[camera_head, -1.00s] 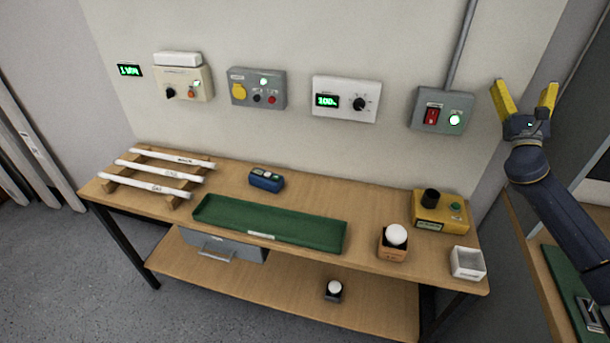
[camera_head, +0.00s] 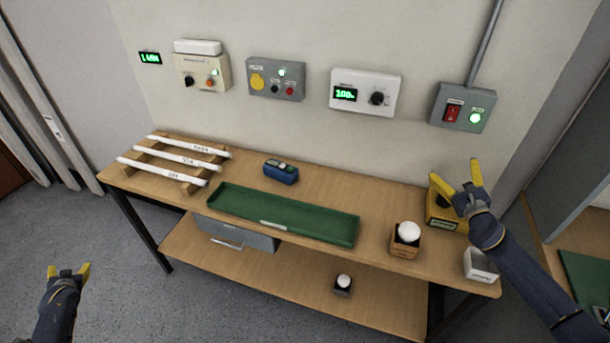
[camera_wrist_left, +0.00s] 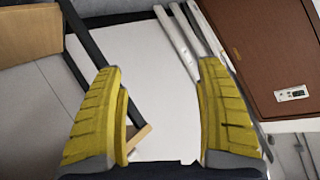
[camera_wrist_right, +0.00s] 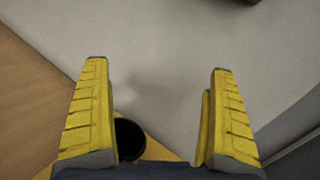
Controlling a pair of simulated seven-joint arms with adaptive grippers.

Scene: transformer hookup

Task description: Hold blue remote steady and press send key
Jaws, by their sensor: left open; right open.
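The blue remote (camera_head: 281,172) lies on the wooden bench, behind the green tray, with small keys on its top face. Which key is the send key is too small to tell. My left gripper (camera_head: 69,270) is open and empty at the lower left, over the floor and well away from the remote; its yellow fingers (camera_wrist_left: 160,110) are apart in the left wrist view. My right gripper (camera_head: 460,187) is open and empty at the right, in front of the yellow box; its fingers (camera_wrist_right: 155,110) are apart in the right wrist view. Neither touches the remote.
The green tray (camera_head: 285,222) lies in front of the remote. A rack with white tubes (camera_head: 190,161) stands left. A yellow box (camera_head: 438,213), a white ball on a wooden block (camera_head: 405,242) and a white container (camera_head: 480,264) are at the right. Wall boxes (camera_head: 275,80) hang above.

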